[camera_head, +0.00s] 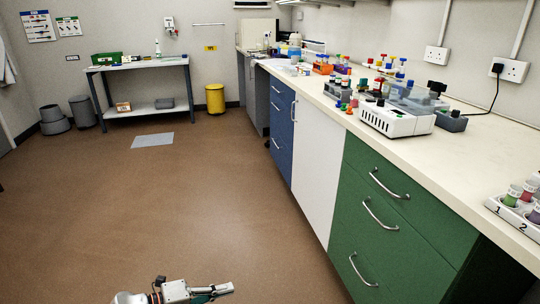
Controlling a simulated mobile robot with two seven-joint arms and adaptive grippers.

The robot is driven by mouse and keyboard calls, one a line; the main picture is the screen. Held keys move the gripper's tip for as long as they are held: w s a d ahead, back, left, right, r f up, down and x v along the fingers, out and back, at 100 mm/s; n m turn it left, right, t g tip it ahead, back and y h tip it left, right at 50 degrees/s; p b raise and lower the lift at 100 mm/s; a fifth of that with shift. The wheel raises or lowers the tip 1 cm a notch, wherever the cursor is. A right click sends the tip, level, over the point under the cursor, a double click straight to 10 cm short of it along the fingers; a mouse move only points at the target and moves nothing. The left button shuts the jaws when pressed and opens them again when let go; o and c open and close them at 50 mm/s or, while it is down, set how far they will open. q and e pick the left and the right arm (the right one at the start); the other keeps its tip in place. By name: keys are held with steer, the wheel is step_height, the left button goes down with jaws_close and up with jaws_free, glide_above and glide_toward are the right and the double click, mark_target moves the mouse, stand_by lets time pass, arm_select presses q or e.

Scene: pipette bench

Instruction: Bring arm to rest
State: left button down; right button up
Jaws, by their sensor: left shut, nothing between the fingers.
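My left gripper (222,289) shows at the bottom of the head view, low over the brown floor. Its fingers point to the right and are shut with nothing between them. It is apart from the bench and touches nothing that I can see. Only the end of this arm is in view. My right gripper is not in view.
A long bench (445,150) with green, white and blue fronts runs along the right. It carries a white device (395,119), tubes and a numbered rack (515,213). A table (138,67) and a yellow bin (215,99) stand far back. The brown floor (170,200) is mostly clear.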

arm_select(q)
steer(key=s+a+f+n+t+y, duration=0.1)
steer(key=s+a+n+y, duration=0.25)
steer(key=s+n, duration=0.55)
steer(key=s+a+f+n+y, duration=0.2)
steer(key=s+a+n, duration=0.3)
steer(key=s, duration=0.8)
steer(key=s+a+f+n+t+y, duration=0.1)
steer(key=s+a+n+y, duration=0.4)
steer(key=s, duration=0.6)
steer(key=d+r+n+t+p, duration=0.1)
steer(key=d+r+n+p, duration=0.5)
steer(key=p, duration=0.7)
steer(key=shift+w+r+n+p, duration=0.35)
steer(key=shift+r+n+p, duration=0.05)
steer(key=shift+r+n, duration=0.3)
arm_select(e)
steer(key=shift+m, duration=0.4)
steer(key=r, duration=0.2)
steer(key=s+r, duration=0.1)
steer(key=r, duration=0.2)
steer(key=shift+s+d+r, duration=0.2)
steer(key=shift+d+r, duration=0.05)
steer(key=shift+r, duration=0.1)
